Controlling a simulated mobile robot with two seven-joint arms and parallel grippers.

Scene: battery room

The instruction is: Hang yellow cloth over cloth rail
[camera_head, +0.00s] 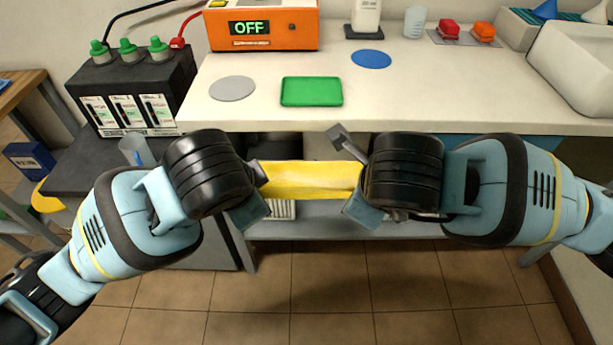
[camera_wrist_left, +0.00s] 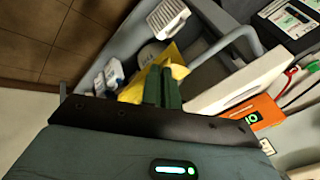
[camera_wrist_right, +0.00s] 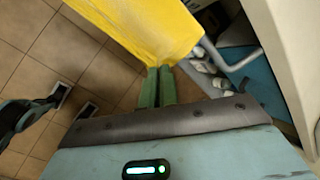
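The yellow cloth (camera_head: 310,180) is stretched level between my two grippers, in front of the bench. My left gripper (camera_head: 262,180) holds its left end; in the left wrist view its green fingers (camera_wrist_left: 164,72) are together at the cloth (camera_wrist_left: 138,88). My right gripper (camera_head: 358,183) holds the right end; in the right wrist view its green fingers (camera_wrist_right: 157,72) are together at the cloth's edge (camera_wrist_right: 145,28). A bent grey tube, which looks like the cloth rail, shows beyond the cloth in the left wrist view (camera_wrist_left: 238,36) and the right wrist view (camera_wrist_right: 228,62).
The white worktop (camera_head: 430,105) lies beyond the grippers, with a green tray (camera_head: 311,91), an orange unit reading OFF (camera_head: 262,27) and a blue disc (camera_head: 371,59). A black battery (camera_head: 135,90) stands at left. Tiled floor (camera_head: 330,290) in front is clear.

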